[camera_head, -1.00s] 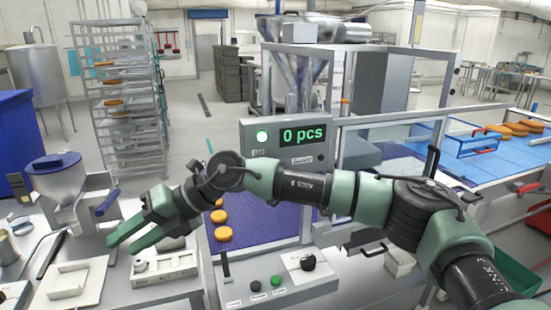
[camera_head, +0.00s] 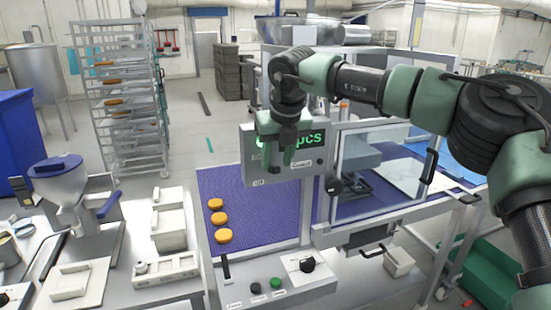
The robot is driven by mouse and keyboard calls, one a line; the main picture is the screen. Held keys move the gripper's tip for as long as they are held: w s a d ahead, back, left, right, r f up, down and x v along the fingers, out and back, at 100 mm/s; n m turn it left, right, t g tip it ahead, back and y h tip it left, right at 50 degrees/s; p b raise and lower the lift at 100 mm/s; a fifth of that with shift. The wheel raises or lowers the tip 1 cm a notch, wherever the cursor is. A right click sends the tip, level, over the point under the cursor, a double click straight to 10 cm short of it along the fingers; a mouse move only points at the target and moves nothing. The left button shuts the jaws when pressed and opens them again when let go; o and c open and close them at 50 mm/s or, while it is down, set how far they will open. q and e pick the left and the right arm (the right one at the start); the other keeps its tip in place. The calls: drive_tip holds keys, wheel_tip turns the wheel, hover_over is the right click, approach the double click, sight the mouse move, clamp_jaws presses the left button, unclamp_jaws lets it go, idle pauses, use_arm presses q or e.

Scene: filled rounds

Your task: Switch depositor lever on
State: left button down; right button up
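A grey depositor with a blue-rimmed hopper (camera_head: 56,166) stands on the left bench. A blue lever (camera_head: 108,205) sticks out on its right side, tilted up to the right. A separate short black upright lever (camera_head: 226,265) stands at the left end of the front control panel (camera_head: 280,282); I cannot tell from labels which one the task means. My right gripper (camera_head: 278,160) hangs in front of the display, fingers down and apart, with nothing seen between them. It is well above the panel and far right of the blue lever. My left gripper is out of view.
The display (camera_head: 310,160) is partly covered by my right gripper. Orange rounds (camera_head: 218,219) lie on the purple belt (camera_head: 260,215). The panel has a green button (camera_head: 275,282) and a black knob (camera_head: 307,264). White blocks (camera_head: 170,230) stand between depositor and belt. A clear guard (camera_head: 380,170) stands right.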

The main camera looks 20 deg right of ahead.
drive_tip(key=shift+x, duration=0.85)
clamp_jaws()
drive_tip(key=p, duration=0.2)
drive_tip(key=r+g+p, duration=0.1)
drive_tip(key=p, duration=0.1)
drive_tip(key=shift+w+a+p, duration=0.1)
drive_tip(key=shift+w+p, duration=0.2)
drive_tip(key=shift+g, duration=0.3)
drive_tip(key=shift+f, duration=0.1)
unclamp_jaws()
